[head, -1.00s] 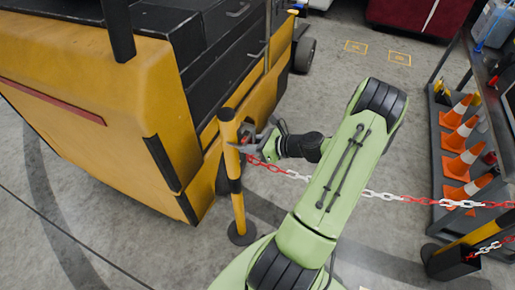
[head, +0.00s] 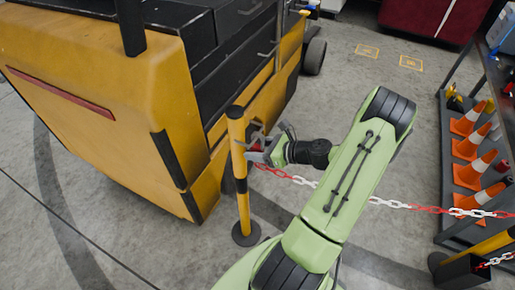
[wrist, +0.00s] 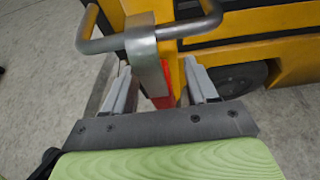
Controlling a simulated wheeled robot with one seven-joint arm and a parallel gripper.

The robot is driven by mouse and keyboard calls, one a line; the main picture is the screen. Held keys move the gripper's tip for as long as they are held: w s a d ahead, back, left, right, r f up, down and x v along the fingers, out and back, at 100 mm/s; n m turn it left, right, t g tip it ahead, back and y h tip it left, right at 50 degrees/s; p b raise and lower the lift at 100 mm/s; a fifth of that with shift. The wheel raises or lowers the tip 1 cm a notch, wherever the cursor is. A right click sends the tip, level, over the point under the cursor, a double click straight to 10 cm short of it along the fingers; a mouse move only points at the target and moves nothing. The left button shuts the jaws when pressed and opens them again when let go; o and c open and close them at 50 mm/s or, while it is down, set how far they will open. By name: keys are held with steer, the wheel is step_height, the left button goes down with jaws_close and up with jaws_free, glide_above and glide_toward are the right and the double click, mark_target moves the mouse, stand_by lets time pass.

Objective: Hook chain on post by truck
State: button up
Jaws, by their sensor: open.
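The yellow and black post (head: 241,182) stands upright on a round dark base beside the yellow truck (head: 105,110). My gripper (head: 257,150) is close to the right side of its upper part. In the wrist view my gripper (wrist: 158,72) is open, with its two fingers apart. A red piece (wrist: 160,88), which looks like the chain's end, shows between them, under a grey metal band and a bar with upturned ends (wrist: 110,43). The red and white chain (head: 388,203) runs right from near my gripper. Whether its end hangs on the bar is hard to tell.
A second yellow and black post (head: 492,243) stands at the lower right. A dark rack (head: 447,175) with orange cones (head: 468,174) lines the right side. The truck's body is close behind the post. The grey floor beyond, near the yellow floor marks (head: 410,63), is clear.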

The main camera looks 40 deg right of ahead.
steer(key=p+v, duration=0.4)
steer(key=v, duration=1.1)
steer(key=shift+s+r+p, duration=0.2)
steer(key=shift+s+p, duration=0.15)
steer(key=shift+d, duration=0.1)
steer(key=w+a+r+n+g+p, duration=0.2)
steer(key=w+a+r+n+g, duration=0.2)
steer(key=a+r+n, duration=0.3)
steer(key=w+a+r+n+g+p, duration=0.1)
steer(key=w+a+r+n+g, duration=0.3)
steer(key=a+n, duration=0.35)
steer(key=s+a+r+n+h+p, duration=0.2)
steer(key=s+a+r+n, duration=0.3)
steer(key=a+r+n, duration=0.1)
steer(key=s+a+r+n+t+h+p, duration=0.1)
steer(key=s+a+r+n+h+p, duration=0.1)
steer(key=s+a+r+n, duration=0.3)
step_height(320, 180, up, 4)
steer(key=a+n, duration=0.2)
steer(key=n, duration=0.4)
steer(key=shift+a+h, duration=0.2)
steer(key=shift+h, duration=0.1)
